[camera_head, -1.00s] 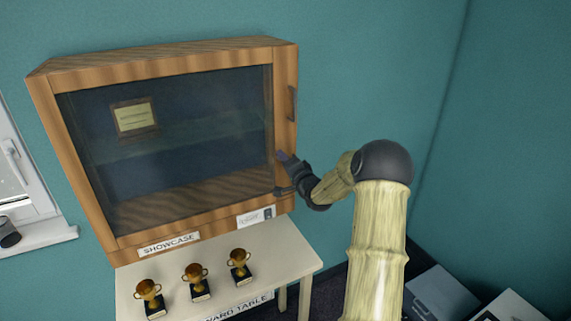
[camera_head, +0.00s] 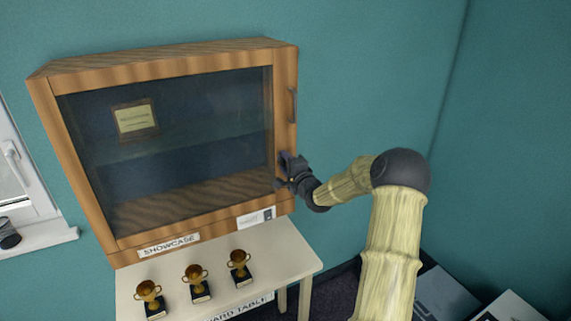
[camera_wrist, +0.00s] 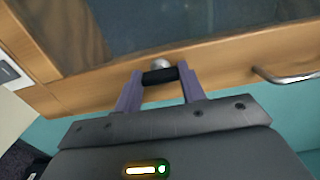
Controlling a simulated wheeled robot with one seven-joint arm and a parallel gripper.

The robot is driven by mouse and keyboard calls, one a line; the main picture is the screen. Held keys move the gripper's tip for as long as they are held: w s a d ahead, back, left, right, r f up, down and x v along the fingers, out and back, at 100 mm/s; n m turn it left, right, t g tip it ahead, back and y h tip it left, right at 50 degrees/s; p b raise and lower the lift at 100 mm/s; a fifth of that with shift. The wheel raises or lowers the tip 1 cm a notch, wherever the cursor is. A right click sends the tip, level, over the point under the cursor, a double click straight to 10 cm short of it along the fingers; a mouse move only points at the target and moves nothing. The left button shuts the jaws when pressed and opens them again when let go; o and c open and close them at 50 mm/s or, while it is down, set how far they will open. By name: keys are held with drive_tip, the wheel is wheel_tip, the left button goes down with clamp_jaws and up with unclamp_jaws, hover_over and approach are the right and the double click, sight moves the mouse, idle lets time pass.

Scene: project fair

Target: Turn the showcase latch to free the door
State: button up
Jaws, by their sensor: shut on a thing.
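The wooden showcase (camera_head: 165,63) hangs on the wall, and its glass door (camera_head: 205,110) looks closed. My gripper (camera_head: 286,170) is at the lower right part of the door frame. In the wrist view, its two purple fingers stand on either side of the black bar of the latch (camera_wrist: 160,76) and are shut on it. A round silver mount shows behind the bar. The bar lies nearly level across the wrist picture. In the head view my gripper hides the latch. The metal door handle (camera_head: 294,104) is above my gripper, and also shows at right in the wrist view (camera_wrist: 288,76).
A pale table (camera_head: 290,252) stands below the showcase and carries three gold trophies, one of them at the left (camera_head: 149,295). A framed certificate (camera_head: 135,119) is inside the showcase. Wall space to the right is free.

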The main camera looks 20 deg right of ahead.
drive_tip(key=o, duration=1)
drive_tip(key=shift+s, duration=0.1)
drive_tip(key=s+b, duration=0.1)
drive_tip(key=s, duration=0.4)
drive_tip(key=s+b, duration=0.2)
drive_tip(key=s, duration=0.4)
drive_tip(key=s+b, duration=0.2)
drive_tip(key=s, duration=0.4)
drive_tip(key=shift+s+d, duration=0.1)
drive_tip(key=shift+d, duration=0.2)
